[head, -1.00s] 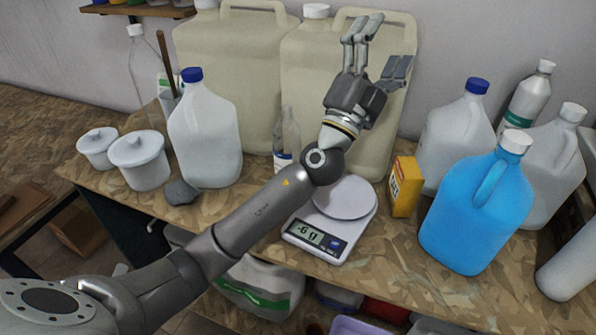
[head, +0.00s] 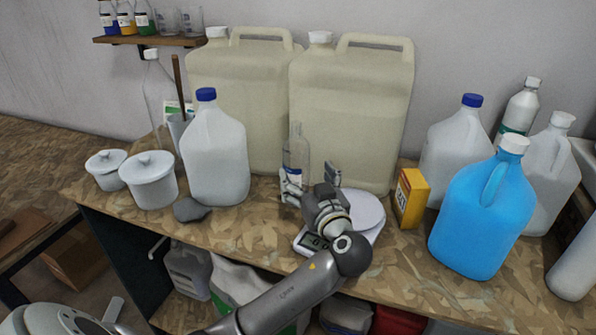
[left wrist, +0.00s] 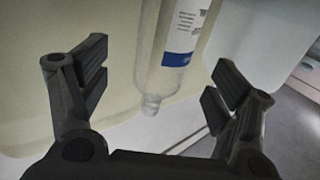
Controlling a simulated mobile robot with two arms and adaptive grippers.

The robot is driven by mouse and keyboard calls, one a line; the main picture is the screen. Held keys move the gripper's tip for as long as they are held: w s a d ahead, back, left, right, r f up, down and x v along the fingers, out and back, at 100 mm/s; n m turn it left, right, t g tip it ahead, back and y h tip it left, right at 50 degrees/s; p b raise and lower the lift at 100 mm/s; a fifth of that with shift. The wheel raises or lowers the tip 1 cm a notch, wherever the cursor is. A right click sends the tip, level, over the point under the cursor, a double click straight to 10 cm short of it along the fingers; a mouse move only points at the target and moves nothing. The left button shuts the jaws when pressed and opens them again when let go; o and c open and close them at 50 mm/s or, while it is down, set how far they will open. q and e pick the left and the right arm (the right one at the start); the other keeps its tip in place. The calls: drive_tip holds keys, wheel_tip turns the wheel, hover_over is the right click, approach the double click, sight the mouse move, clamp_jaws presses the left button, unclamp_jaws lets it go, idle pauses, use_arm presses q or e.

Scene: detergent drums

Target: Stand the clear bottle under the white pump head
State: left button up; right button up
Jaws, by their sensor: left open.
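The clear bottle (head: 297,150) stands upright on the bench in front of the two big cream drums, its lower part partly hidden by my gripper. It has a white and blue label. My left gripper (head: 312,180) is open and empty, low beside the bottle and above the scale. In the left wrist view the clear bottle (left wrist: 168,55) shows between the spread fingers of my left gripper (left wrist: 155,75), apart from them, neck toward the bottom of the picture. I cannot pick out a white pump head. My right gripper is not in view.
The cream drums (head: 350,110) stand close behind the bottle. A white scale (head: 367,212) is under my gripper. A white jug (head: 215,155) with a blue cap stands left. A yellow box (head: 411,198) and a blue jug (head: 482,215) stand right. A grey stone (head: 190,209) lies front left.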

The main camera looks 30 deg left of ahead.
sight(300, 169)
use_arm(q)
drive_tip(key=shift+x, duration=0.85)
drive_tip(key=shift+w+a+r+p, duration=0.1)
drive_tip(key=shift+a+r+p, duration=0.1)
drive_tip(key=shift+a+p, duration=0.2)
drive_tip(key=p+x, duration=0.2)
drive_tip(key=x, duration=0.1)
drive_tip(key=shift+w+a, duration=0.1)
drive_tip(key=shift+a, duration=0.2)
drive_tip(key=shift+w+a+f, duration=0.2)
drive_tip(key=shift+w+a, duration=0.1)
drive_tip(key=shift+a, duration=0.05)
drive_tip(key=shift+d, duration=0.15)
drive_tip(key=c, duration=0.9)
drive_tip(key=shift+c, duration=0.8)
